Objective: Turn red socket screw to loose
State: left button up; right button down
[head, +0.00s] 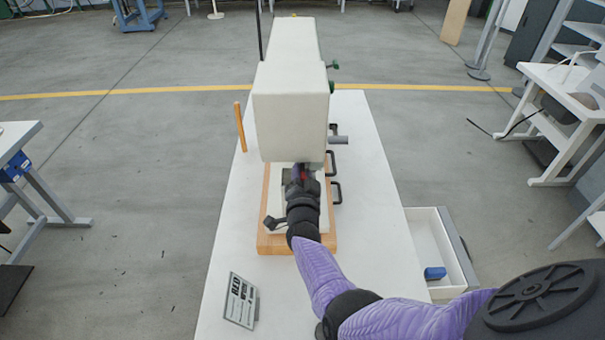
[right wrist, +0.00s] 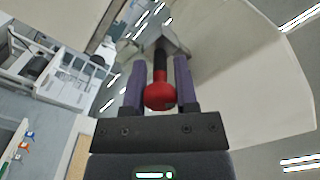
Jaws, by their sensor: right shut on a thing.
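The white eyelet press (head: 291,110) stands on a wooden base (head: 270,243) on the table. The red socket screw (right wrist: 160,95) has a red rounded head and a dark shank, which runs to a grey metal part of the press. My right gripper (right wrist: 157,78) has its two purple fingers on either side of the screw and is shut on it. In the head view my right gripper (head: 302,176) is just below the press head, and only a sliver of red shows there. My left gripper is not in view.
An orange rod (head: 240,127) stands left of the press. Black handles (head: 336,192) stick out on its right. A sign (head: 241,300) stands at the table's front. An open drawer (head: 428,240) at the right holds a blue object (head: 435,273).

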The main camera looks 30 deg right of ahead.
dwell(0.4)
jog(key=shift+c, duration=2)
grip_release()
